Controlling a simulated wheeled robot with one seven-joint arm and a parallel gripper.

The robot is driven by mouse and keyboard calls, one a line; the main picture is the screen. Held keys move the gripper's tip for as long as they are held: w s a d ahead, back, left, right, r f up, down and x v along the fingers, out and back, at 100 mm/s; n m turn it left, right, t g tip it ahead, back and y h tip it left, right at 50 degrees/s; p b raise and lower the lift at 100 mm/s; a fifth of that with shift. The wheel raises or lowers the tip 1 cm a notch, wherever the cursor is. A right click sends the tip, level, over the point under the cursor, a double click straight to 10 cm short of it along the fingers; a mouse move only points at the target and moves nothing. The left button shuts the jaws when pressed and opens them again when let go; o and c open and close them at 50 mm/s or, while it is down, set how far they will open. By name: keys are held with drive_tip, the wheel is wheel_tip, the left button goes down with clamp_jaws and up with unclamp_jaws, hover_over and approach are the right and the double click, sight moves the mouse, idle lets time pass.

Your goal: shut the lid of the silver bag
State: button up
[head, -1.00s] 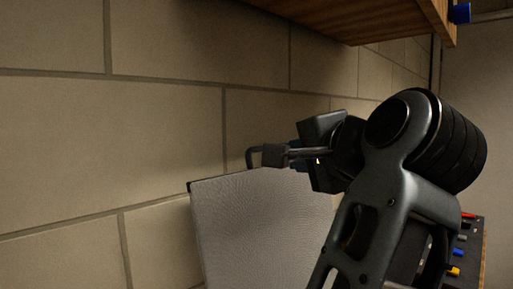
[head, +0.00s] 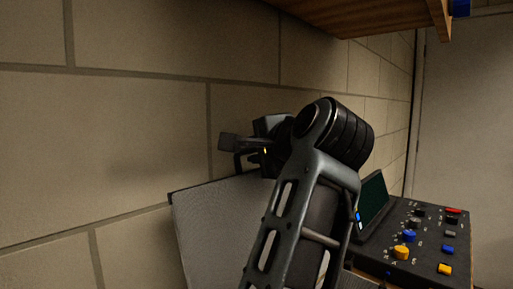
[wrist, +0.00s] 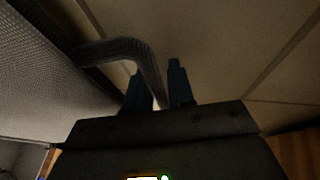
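The silver bag's raised lid (head: 215,225) is a grey textured panel standing steeply against the wall in the head view. Its textured side fills the left of the wrist view (wrist: 45,85). A bent dark handle (wrist: 118,47) reaches from the lid side toward my gripper. My gripper (head: 238,150) is at the lid's top edge, partly hidden by my arm. In the wrist view its two dark blue fingers (wrist: 157,85) stand a small gap apart, with the handle's bent end running down between them. Whether they press on it is unclear. The bag's lower part is hidden.
A block wall (head: 130,120) stands close behind the lid. A wooden shelf (head: 370,15) hangs above. A black control box (head: 420,240) with coloured knobs and a screen (head: 374,200) sits right of my arm.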

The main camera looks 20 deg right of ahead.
clamp_jaws()
idle(0.7)
